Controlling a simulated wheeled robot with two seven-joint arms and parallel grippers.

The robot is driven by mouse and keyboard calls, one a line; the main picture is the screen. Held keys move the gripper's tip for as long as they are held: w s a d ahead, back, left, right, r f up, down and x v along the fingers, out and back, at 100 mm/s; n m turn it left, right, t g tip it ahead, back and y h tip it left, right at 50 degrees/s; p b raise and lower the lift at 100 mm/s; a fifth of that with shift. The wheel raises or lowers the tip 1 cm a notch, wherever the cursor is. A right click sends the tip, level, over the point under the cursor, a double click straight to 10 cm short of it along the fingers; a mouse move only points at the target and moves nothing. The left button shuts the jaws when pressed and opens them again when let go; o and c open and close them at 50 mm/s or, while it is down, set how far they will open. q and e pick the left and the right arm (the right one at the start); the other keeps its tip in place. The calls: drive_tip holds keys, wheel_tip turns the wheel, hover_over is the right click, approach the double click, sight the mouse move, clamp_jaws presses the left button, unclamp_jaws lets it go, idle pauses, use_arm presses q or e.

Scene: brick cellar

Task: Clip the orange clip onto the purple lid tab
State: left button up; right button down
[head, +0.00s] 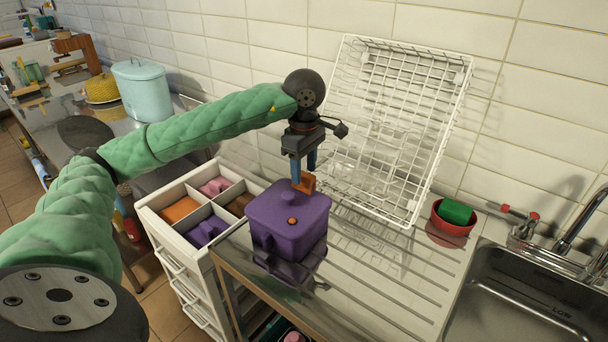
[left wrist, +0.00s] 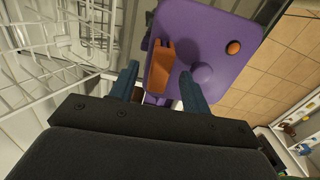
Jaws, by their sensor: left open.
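A purple box with a purple lid (head: 283,207) stands on the drainboard. The lid also shows in the left wrist view (left wrist: 205,25), with a small round orange spot on it. The orange clip (head: 306,184) is at the lid's back-right edge; in the left wrist view the clip (left wrist: 161,62) overlaps that edge. A bit of purple, perhaps the lid tab (left wrist: 153,99), shows just beyond it; the clip hides how they meet. My left gripper (head: 304,171) is open above the clip, its blue fingers on either side of it, with gaps in the left wrist view. My right gripper is out of view.
A white wire rack (head: 456,118) leans on the tiled wall behind the box. A drawer unit (head: 190,262) with a divided top is left of it. A red bowl (head: 447,231) with a green block and the sink (head: 512,298) are at right. The drainboard's front right is clear.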

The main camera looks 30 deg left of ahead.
sight(304, 174)
use_arm(q)
drive_tip(key=shift+r+b, duration=0.5)
drive_tip(key=shift+r, duration=2.4)
drive_tip(key=shift+f, duration=0.1)
